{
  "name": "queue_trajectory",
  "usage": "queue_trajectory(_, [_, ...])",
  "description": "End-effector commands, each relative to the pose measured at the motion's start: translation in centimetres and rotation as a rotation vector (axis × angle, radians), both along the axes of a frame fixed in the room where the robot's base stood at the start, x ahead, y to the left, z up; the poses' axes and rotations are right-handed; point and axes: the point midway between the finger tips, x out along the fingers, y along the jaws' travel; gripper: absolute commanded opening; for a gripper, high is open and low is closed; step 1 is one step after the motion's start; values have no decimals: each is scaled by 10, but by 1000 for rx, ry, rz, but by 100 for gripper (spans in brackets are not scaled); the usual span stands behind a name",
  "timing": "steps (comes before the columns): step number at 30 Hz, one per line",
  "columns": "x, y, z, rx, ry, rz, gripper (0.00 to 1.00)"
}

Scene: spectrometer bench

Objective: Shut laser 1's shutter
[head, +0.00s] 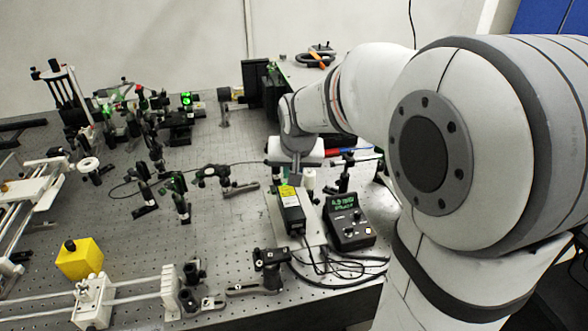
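A black box-shaped laser (293,218) with a yellow label on top lies on a light plate on the optical bench, right of the middle. I cannot read a number on it, so I cannot tell if it is laser 1. My gripper (294,180) points down over the far end of this laser, close to it. Its fingers are small and seen from behind, so I cannot tell if they touch it or are open or shut. No shutter can be made out; the laser's far end is partly hidden by my gripper.
A control box (350,222) with a lit green display stands right of the laser, with black cables (335,265) in front. A clamp mount (270,264) stands nearer. Several optics mounts fill the left and back. A yellow cube (80,260) sits at left. Bare bench (225,225) lies left of the laser.

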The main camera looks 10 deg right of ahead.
Motion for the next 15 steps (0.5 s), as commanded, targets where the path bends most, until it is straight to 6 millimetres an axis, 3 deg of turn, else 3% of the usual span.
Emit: queue_trajectory(15, [0,4,0,-89,-2,-1,0])
